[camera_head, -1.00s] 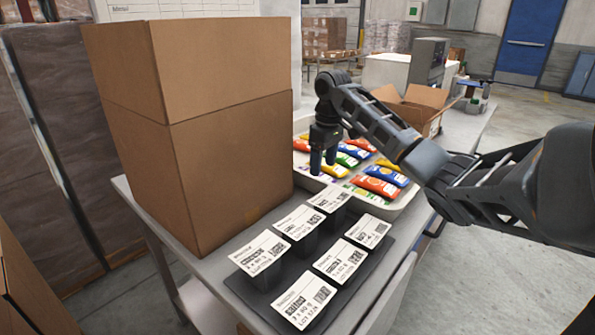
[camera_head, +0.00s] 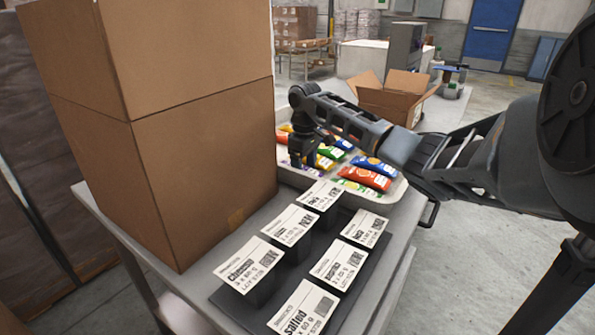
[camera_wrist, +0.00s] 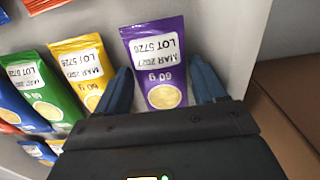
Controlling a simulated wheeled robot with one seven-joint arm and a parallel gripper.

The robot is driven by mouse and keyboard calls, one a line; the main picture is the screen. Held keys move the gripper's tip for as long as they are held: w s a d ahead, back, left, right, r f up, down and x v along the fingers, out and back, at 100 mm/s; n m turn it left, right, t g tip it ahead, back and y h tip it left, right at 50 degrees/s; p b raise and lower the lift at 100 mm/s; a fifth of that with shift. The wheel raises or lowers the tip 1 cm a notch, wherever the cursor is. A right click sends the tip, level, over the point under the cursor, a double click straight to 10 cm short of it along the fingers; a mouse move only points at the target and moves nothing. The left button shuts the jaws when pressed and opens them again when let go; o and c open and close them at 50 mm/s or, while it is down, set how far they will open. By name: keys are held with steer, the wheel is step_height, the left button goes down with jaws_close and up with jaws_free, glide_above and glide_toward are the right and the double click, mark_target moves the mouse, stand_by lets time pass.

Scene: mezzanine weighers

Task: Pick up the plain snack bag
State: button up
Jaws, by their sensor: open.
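Several snack bags lie in a pale tray (camera_head: 393,198). In the wrist view a purple bag (camera_wrist: 158,62) lies between my two fingers, its printing upside down: MAR 2027, LOT 5720, 60 g. My gripper (camera_wrist: 162,88) is open around its lower part; I cannot tell whether the fingers touch it. A yellow bag (camera_wrist: 80,68) and a green bag (camera_wrist: 35,85) lie to its left. In the head view my gripper (camera_head: 302,162) points down over the tray's left part and hides the bag there. No flavour name shows, so I cannot tell which bag is plain.
A tall cardboard box (camera_head: 160,150) stands left of the tray. In front is a dark rack (camera_head: 355,270) with several upright label cards, one reading salted (camera_head: 302,312). An open carton (camera_head: 395,100) stands behind the tray. The wrist view shows a brown surface at right.

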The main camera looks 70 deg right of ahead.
steer(key=shift+f, duration=0.4)
steer(key=c, duration=0.7)
